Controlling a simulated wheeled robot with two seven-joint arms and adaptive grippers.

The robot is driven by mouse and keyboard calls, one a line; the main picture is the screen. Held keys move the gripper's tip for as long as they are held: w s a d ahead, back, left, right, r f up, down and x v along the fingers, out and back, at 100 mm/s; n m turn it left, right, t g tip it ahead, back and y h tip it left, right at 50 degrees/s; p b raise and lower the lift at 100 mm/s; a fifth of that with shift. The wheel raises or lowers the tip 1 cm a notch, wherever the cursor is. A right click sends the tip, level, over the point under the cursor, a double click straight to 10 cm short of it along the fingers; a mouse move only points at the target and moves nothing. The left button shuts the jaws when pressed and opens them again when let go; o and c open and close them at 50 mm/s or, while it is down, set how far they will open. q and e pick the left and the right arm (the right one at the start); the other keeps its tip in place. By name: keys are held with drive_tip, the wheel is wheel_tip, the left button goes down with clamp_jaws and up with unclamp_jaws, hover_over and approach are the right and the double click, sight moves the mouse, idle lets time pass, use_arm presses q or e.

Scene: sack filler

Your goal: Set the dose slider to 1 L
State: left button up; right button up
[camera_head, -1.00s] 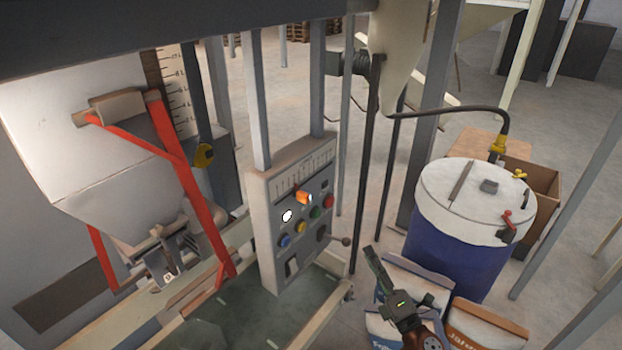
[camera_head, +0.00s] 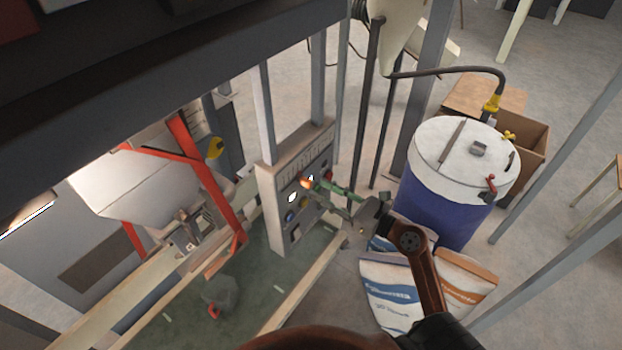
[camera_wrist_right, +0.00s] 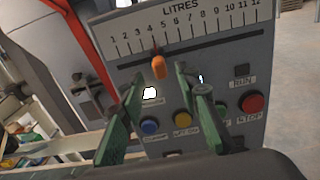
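The control panel (camera_head: 290,205) stands in the middle of the head view. It also fills the right wrist view (camera_wrist_right: 215,65), with a LITRES scale from 1 to 12 (camera_wrist_right: 190,25). The orange dose slider knob (camera_wrist_right: 158,68) sits in its slot at about the 4 mark. It is partly visible in the head view (camera_head: 306,182). My right gripper (camera_head: 318,194) is at the panel face. In the right wrist view its green fingers (camera_wrist_right: 160,78) are spread apart, with the knob between and slightly beyond the tips; contact is not visible. My left gripper is not in view.
Below the slot are a lit white indicator (camera_wrist_right: 150,93), a blue button (camera_wrist_right: 150,125), a yellow button (camera_wrist_right: 183,121) and a red button (camera_wrist_right: 252,102). A blue drum (camera_head: 450,215) and sacks (camera_head: 390,290) stand right of the panel. A red-framed hopper (camera_head: 150,190) stands left.

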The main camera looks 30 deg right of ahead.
sight(311, 184)
drive_tip(key=shift+p+x, duration=0.65)
drive_tip(key=shift+x, duration=1.6)
drive_tip(key=shift+s, duration=0.1)
clamp_jaws()
